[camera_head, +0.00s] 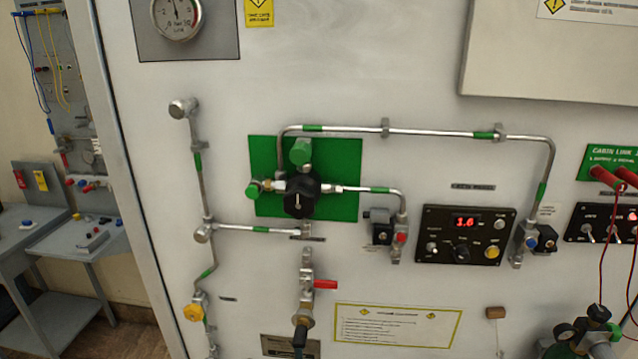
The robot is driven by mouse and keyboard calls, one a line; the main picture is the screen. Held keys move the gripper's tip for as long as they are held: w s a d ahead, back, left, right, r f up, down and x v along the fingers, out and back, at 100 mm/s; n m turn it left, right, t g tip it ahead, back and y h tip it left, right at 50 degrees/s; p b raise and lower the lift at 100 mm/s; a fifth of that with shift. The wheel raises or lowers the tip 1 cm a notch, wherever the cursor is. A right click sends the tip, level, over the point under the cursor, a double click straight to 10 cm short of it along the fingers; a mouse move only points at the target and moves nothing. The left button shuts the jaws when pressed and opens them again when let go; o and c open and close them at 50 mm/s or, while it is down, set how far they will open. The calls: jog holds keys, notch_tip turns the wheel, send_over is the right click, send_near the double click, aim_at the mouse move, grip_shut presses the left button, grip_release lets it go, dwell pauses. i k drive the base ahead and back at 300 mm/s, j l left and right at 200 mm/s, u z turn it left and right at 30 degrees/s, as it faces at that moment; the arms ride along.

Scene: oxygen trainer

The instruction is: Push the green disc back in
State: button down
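A green rectangular plate (345,153) is fixed on the white panel, left of the picture's middle. A green cylindrical knob with a round face (300,151) sits on it above a black round part (299,197). I cannot tell which of these two green round parts is the disc, nor how far either stands out. My gripper is not in view.
Metal pipes with green bands (430,132) run around the plate. A red-handled valve (325,284) is below it. A control box with a red display (465,222) is to the right. Red plugs with hanging leads (610,178) are at the far right.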

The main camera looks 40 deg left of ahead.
aim_at(253, 193)
jog(key=k+u, duration=0.1)
jog(key=u, duration=0.3)
jog(key=j+u, duration=0.15)
jog(key=u, duration=0.3)
jog(key=k+j+u, duration=0.1)
jog(key=u, duration=0.3)
jog(key=j+u, duration=0.15)
jog(key=u, duration=0.3)
